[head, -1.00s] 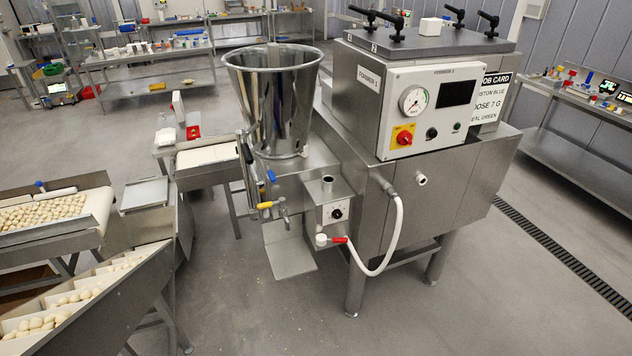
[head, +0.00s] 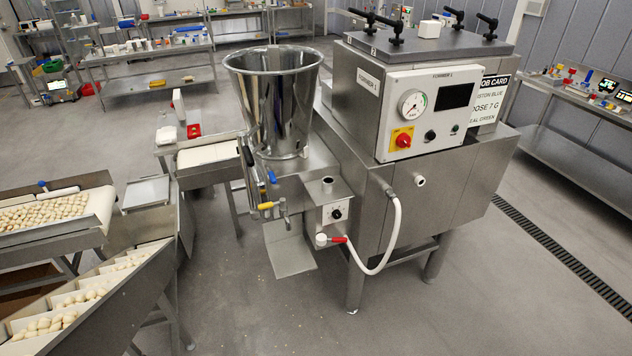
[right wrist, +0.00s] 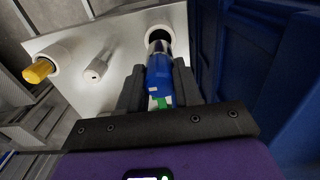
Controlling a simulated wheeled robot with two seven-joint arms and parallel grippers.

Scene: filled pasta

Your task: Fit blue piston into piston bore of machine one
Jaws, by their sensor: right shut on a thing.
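My right gripper (right wrist: 158,88) is shut on the blue piston (right wrist: 160,72) in the right wrist view. The piston has a shiny metal end pointing away from me, and a green and white patch shows near my jaws. The metal end is at a white ring with a dark opening (right wrist: 157,34) in a pale panel; I cannot tell how far it is inside. Machine one (head: 425,110), labelled Former 1, stands in the head view with a steel hopper (head: 275,105). A short open tube (head: 327,181) tops its front block; whether it is the piston bore is unclear. Neither gripper shows in the head view.
In the right wrist view a yellow piece (right wrist: 38,71) sits in another white ring, with a white peg (right wrist: 98,66) between. A blue wall (right wrist: 245,60) stands close on the right. A white hose (head: 388,245) loops before the machine; a conveyor (head: 100,203) stands left.

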